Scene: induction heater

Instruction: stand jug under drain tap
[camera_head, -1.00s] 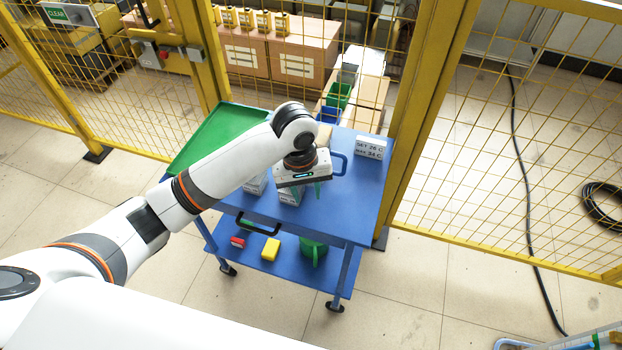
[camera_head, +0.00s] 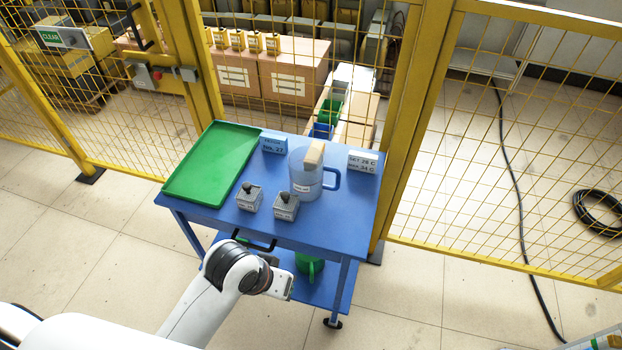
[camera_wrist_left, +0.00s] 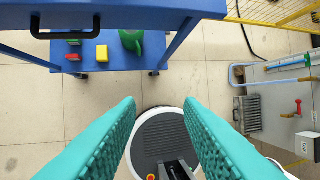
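A green jug (camera_head: 308,265) stands on the lower shelf of the blue cart, partly hidden under the top. It also shows in the left wrist view (camera_wrist_left: 131,40). A clear jug (camera_head: 306,181) with a blue handle stands on the cart top, a beige block at its mouth. My left gripper (camera_wrist_left: 160,103) is open and empty, with teal fingers wide apart over the floor in front of the cart. In the left wrist view a red-handled fitting (camera_wrist_left: 297,106) sits on a grey unit at right; I cannot tell whether it is the drain tap. My right gripper is not in view.
The cart top (camera_head: 330,223) also bears a green tray (camera_head: 213,162), two grey knobbed blocks and two label signs. A red block (camera_wrist_left: 73,57) and a yellow block (camera_wrist_left: 102,54) lie on the lower shelf. A yellow mesh fence (camera_head: 500,150) stands behind.

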